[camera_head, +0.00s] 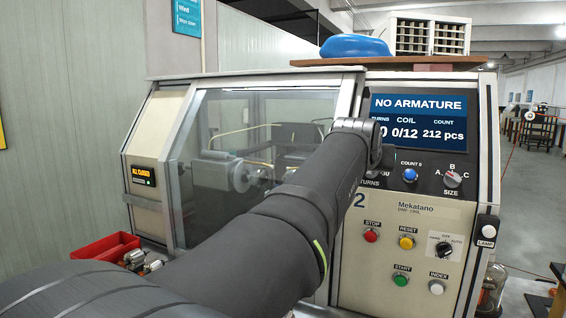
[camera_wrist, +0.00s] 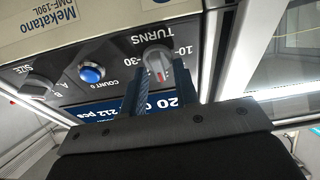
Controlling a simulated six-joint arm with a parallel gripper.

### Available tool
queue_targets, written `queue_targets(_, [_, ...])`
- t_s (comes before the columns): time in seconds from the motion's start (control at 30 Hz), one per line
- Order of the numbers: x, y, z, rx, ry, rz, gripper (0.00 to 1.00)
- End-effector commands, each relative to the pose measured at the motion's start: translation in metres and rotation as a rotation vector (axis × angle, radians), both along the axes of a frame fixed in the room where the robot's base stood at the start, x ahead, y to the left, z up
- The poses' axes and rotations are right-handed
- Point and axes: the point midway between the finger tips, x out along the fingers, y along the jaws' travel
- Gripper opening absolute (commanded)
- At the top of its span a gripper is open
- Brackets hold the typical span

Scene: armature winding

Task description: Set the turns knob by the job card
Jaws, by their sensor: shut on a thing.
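The turns knob (camera_wrist: 157,57) is a grey knob with a red mark, on the dark panel under the printed word TURNS in the wrist view. My gripper (camera_wrist: 160,68) is shut on it, one finger on each side. Scale numbers 10 and 30 show beside the knob. In the head view my arm hides the knob and most of the gripper. The display (camera_head: 418,117) reads NO ARMATURE, coil 0/12, count 212 pcs; the turns figure is partly covered there but reads 20 in the wrist view. I cannot make out a job card.
A blue count button (camera_head: 409,175) and a size knob (camera_head: 453,179) sit right of the turns knob. Below are stop (camera_head: 371,235), reset (camera_head: 407,242), start (camera_head: 401,280) and index (camera_head: 437,287) buttons and a mode switch (camera_head: 443,249). A glazed guard (camera_head: 225,150) stands left.

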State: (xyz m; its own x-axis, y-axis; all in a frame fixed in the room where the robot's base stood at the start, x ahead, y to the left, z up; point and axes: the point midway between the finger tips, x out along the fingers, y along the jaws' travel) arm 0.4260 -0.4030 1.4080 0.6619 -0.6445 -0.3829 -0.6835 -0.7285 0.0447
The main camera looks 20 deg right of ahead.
Motion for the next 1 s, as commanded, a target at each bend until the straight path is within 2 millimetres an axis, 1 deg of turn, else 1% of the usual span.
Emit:
queue_targets(0.7, [0.0005, 0.0010, 0.0003, -0.313, 0.312, 0.311, 0.05])
queue_targets(1.0, [0.0007, 0.0014, -0.0005, -0.397, 0.396, 0.395, 0.05])
